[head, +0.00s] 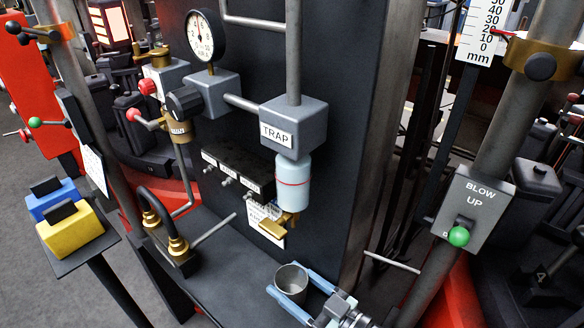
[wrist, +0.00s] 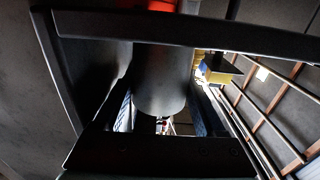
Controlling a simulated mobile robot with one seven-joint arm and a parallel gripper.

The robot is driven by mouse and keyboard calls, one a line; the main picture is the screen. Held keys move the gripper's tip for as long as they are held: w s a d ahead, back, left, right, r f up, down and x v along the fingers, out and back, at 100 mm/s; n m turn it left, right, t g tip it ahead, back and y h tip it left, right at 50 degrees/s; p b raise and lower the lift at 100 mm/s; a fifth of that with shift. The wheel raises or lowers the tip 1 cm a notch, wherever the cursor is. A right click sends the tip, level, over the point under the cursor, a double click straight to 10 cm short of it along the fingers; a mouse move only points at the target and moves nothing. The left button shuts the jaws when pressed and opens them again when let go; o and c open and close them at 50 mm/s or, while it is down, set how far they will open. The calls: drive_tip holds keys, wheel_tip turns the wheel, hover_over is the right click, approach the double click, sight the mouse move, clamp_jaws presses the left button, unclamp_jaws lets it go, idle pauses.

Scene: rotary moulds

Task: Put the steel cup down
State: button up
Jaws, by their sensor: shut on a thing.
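The steel cup (head: 291,284) is a small grey open-topped metal cup, upright, at the bottom middle of the head view. My gripper (head: 290,281) has pale blue fingers, one on each side of the cup, shut on it. The cup is over or at the dark shelf (head: 225,262) below the trap; I cannot tell whether its base touches. In the wrist view the cup (wrist: 162,80) is a dark rounded shape between the fingers. Its base is hidden in the head view.
The trap's glass bowl (head: 293,184) with a brass drain cock (head: 277,227) hangs behind the cup. A black hose loop with brass fittings (head: 177,246) stands at the shelf's left. A metal rod (head: 392,262) sticks out at right. The shelf's middle looks clear.

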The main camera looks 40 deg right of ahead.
drive_tip(key=shift+f, duration=0.3)
drive_tip(key=o, duration=1.5)
drive_tip(key=shift+d+r, duration=0.1)
drive_tip(key=shift+s, duration=0.25)
drive_tip(key=s, duration=0.4)
drive_tip(key=s+p, duration=0.1)
drive_tip(key=s, duration=0.7)
drive_tip(key=shift+s+d+p, duration=0.25)
drive_tip(key=shift+d+p, duration=0.1)
